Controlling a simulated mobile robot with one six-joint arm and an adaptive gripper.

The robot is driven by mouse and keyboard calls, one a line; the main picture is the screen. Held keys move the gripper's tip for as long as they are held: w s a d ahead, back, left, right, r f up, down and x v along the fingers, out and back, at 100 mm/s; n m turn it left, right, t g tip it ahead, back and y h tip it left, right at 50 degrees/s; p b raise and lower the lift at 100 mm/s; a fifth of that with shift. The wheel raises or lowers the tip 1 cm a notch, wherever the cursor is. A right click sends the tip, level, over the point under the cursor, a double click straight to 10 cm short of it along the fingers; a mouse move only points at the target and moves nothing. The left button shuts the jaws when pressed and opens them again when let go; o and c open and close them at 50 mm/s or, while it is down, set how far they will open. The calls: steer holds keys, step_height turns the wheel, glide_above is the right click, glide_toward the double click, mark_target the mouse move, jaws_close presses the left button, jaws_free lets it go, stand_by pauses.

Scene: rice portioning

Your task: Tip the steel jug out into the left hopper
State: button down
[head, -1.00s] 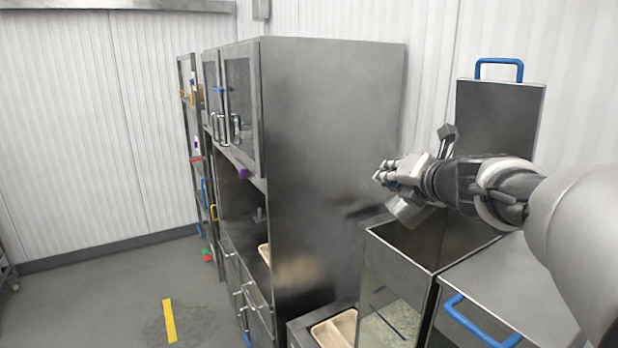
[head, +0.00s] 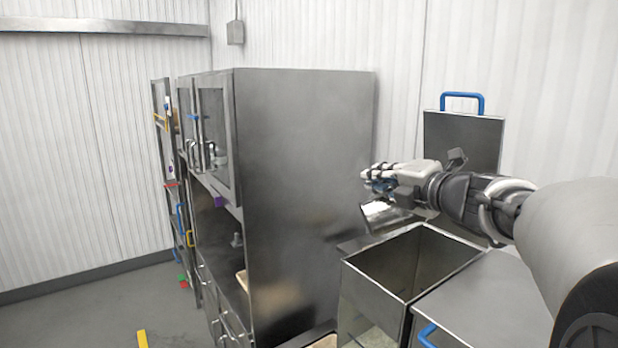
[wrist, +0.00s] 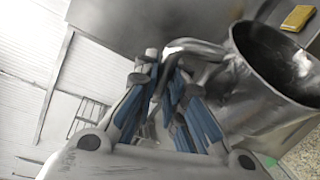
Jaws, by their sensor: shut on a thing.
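The steel jug (head: 387,216) hangs under my gripper (head: 378,182) in the head view, tilted, above the back-left rim of the open hopper. In the wrist view my gripper (wrist: 172,100), with its blue finger pads, is shut on the handle of the jug (wrist: 262,100). The jug's mouth shows dark inside with a bright patch; I cannot tell whether rice is left in it. The left hopper (head: 372,290) is an open steel bin with a clear front, and pale rice shows low inside it. Its lid (head: 462,140), with a blue handle, stands raised behind.
A closed steel lid (head: 490,300) with a blue handle (head: 427,336) covers the bin to the right. A tall steel cabinet (head: 305,180) stands close to the left of the hopper. A yellow object (wrist: 297,18) shows in the wrist view. Floor is free at far left.

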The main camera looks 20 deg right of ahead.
steer(key=shift+s+d+r+m+p, duration=0.15)
steer(key=shift+d+r+m+p, duration=0.55)
steer(key=shift+r+p, duration=0.2)
steer(key=shift+s+d+r+m+t+y+p, duration=0.15)
steer(key=shift+d+r+m+t+p, duration=0.3)
steer(key=shift+d+m+p, duration=0.35)
steer(key=shift+s+d+r+m+t+y+p, duration=0.15)
steer(key=shift+d+r+m+t+p, duration=0.2)
steer(key=shift+d+r+m+p, duration=0.4)
steer(key=shift+f, duration=0.3)
